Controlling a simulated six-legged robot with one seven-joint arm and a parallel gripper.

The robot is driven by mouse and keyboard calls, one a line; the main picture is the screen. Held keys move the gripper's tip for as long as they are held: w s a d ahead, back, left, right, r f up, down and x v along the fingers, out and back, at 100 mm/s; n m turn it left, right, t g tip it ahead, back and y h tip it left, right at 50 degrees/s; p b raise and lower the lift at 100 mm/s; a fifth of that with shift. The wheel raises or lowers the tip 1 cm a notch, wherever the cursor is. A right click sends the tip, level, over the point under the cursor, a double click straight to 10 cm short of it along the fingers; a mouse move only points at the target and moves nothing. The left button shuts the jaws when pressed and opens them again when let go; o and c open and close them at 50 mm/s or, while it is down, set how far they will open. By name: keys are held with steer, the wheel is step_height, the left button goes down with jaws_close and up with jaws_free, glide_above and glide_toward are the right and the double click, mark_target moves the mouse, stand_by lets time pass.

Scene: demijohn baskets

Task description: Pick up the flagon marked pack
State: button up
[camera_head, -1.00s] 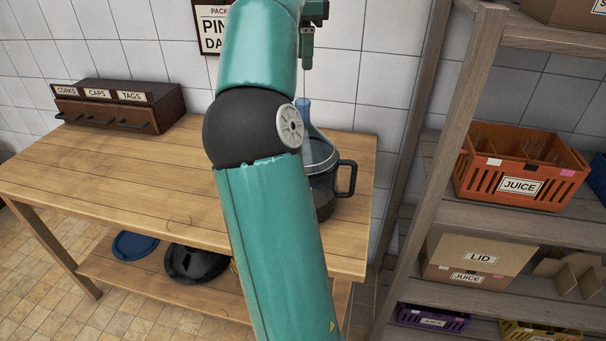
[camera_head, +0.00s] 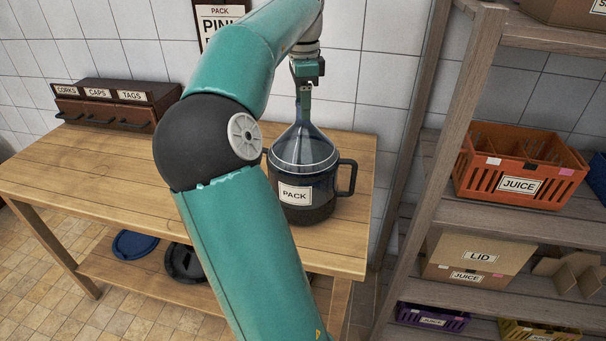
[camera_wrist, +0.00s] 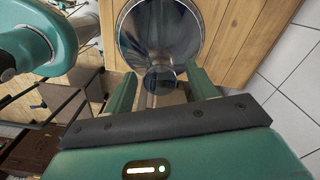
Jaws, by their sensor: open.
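The flagon (camera_head: 318,185) stands upright on the wooden workbench. It has a clear glass shoulder, a dark basket with a handle on each side, and a white PACK label (camera_head: 295,194). My gripper (camera_head: 304,112) is above it, pointing down at its neck. In the wrist view my gripper (camera_wrist: 163,88) is open, with one finger on each side of the neck, as seen from above. The flagon's glass shoulder (camera_wrist: 160,30) fills the top middle there. I cannot tell whether the fingers touch the neck, and the head view shows the neck partly hidden by the gripper.
The workbench (camera_head: 95,175) has a drawer box (camera_head: 115,105) at its back left. Lids (camera_head: 134,244) lie on its lower shelf. A wooden rack at right holds an orange JUICE crate (camera_head: 520,170) and boxes.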

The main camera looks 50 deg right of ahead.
step_height(320, 180, down, 2)
steer(key=shift+f, duration=0.1)
steer(key=shift+c, duration=0.5)
jaws_close()
stand_by(0.9)
